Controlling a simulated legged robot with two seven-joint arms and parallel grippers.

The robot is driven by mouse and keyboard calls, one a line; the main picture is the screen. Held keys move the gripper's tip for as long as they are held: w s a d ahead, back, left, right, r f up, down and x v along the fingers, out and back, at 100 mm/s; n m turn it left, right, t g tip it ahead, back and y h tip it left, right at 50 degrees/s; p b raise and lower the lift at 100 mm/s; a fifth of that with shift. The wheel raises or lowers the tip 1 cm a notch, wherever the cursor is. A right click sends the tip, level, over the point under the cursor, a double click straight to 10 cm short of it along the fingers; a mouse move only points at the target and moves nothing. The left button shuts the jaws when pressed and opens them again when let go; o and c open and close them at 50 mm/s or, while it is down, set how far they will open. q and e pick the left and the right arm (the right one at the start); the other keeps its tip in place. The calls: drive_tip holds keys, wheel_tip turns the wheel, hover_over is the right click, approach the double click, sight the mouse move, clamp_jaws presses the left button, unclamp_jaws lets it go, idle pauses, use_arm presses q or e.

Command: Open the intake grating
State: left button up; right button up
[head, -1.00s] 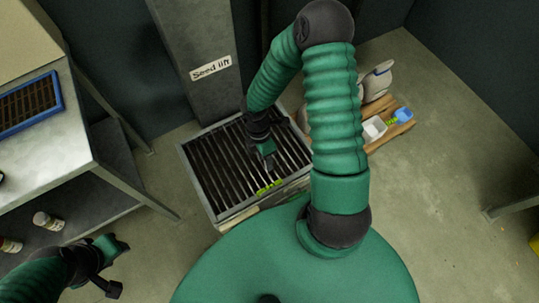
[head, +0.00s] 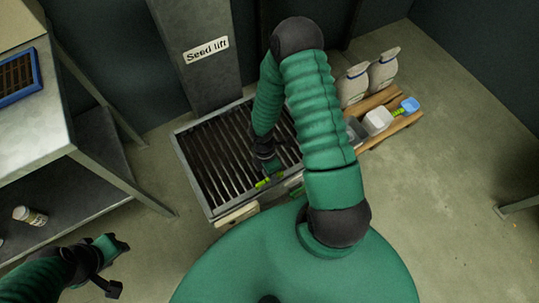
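The intake grating (head: 213,165) is a panel of dark parallel bars in a grey metal frame, at the foot of the "Seed lift" column. It lies flat, with no visible gap along its edges. A lime-green handle (head: 262,183) sits at its near edge. My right gripper (head: 270,172) is over the near part of the grating, right at the handle. Its fingers are small and partly hidden, so I cannot tell whether they touch or grip the handle. My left gripper (head: 117,267) is open and empty at the lower left, over the floor, away from the grating.
The "Seed lift" column (head: 198,75) rises behind the grating. A wooden pallet (head: 405,122) at right holds two pale sacks (head: 383,70), a white container (head: 377,121) and a blue scoop (head: 410,104). A metal table (head: 40,125) stands at left.

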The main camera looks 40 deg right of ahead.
drive_tip(key=shift+c, duration=0.4)
drive_tip(key=c, duration=0.7)
clamp_jaws()
drive_tip(key=shift+w+r, duration=0.1)
